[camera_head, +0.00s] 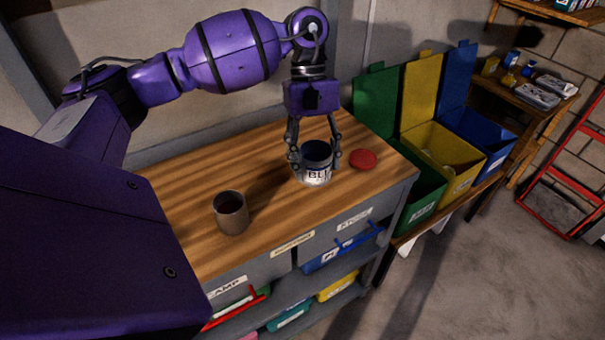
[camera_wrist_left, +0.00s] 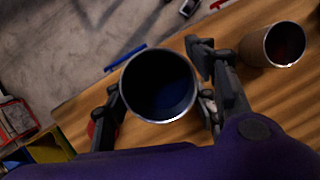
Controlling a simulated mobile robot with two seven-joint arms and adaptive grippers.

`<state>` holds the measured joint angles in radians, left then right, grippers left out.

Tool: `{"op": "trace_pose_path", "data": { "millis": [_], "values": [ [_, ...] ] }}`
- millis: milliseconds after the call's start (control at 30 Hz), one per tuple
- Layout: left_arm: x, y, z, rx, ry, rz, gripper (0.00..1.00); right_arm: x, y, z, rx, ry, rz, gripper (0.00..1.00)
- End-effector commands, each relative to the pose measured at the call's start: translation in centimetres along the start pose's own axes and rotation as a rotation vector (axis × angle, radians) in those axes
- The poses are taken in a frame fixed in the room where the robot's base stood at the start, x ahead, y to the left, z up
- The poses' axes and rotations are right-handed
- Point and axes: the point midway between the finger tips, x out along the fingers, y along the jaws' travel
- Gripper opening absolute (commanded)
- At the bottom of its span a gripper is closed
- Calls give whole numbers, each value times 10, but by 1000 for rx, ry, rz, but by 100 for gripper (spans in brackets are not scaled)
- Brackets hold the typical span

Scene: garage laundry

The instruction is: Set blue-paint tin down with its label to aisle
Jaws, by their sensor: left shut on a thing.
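The blue-paint tin (camera_head: 314,174) is a silvery open can with dark letters "BL" on the side facing the front of the wooden-topped bench (camera_head: 275,215). My left gripper (camera_head: 315,158) comes down from above and is shut on the tin, one finger on each side. The tin stands upright at the bench top; I cannot tell whether its base touches the wood. In the left wrist view the tin's mouth (camera_wrist_left: 158,85) shows dark blue inside, between the fingers. My right gripper is not in view.
A brown-grey cup (camera_head: 231,213) stands left of the tin, with clear wood between. A red round lid (camera_head: 362,159) lies close to its right. Green, yellow (camera_head: 440,160) and blue lidded bins stand beyond the bench's right end. Labelled drawers are below the bench top.

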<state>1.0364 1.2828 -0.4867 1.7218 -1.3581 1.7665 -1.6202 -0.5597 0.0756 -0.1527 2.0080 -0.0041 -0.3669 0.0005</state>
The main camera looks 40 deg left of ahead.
Motion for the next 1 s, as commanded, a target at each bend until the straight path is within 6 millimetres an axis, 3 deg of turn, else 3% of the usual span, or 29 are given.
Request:
{"op": "trace_pose_path", "data": {
  "millis": [100,267,500,733,1000],
  "values": [
    [15,-5,-23,-2,-5,0,22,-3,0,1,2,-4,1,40],
    [27,-9,-43,1,-3,0,22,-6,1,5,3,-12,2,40],
    [36,-13,-59,1,-3,-2,22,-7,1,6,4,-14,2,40],
    [62,-13,-70,3,-2,1,22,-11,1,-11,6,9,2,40],
    [66,-13,-71,2,-3,-2,22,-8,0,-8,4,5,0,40]
  ]
}}
